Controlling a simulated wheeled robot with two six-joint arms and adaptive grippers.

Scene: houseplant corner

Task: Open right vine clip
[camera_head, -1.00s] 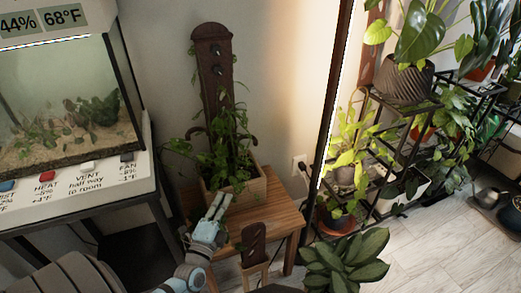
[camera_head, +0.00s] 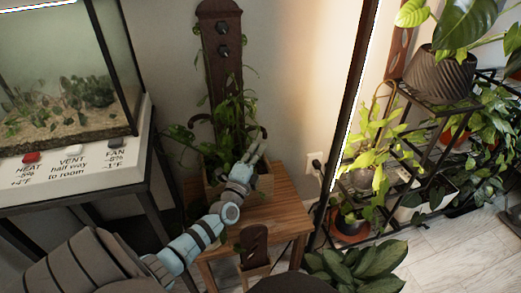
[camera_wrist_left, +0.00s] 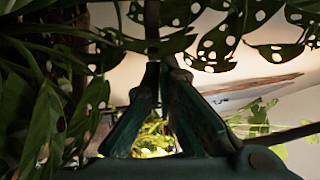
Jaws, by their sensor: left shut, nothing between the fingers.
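A dark brown moss post (camera_head: 213,62) with knobs stands in a wooden planter (camera_head: 265,184) with a leafy vine (camera_head: 232,112). A dark curved arm (camera_head: 263,130), apparently the right vine clip, sticks out at the post's right. My left gripper (camera_head: 257,146) points up at it, its fingers just below or in front; I cannot tell whether they touch. In the left wrist view the fingers (camera_wrist_left: 160,66) come together with nothing held. A dark upright strip (camera_wrist_left: 152,25) shows just past the tips, among holed leaves (camera_wrist_left: 225,38). My right gripper is not in view.
The planter stands on a wooden stool (camera_head: 283,215). A terrarium (camera_head: 70,100) on a white control panel (camera_head: 135,172) is at left. A dark upright frame (camera_head: 350,100) and plant shelves (camera_head: 435,100) are at right.

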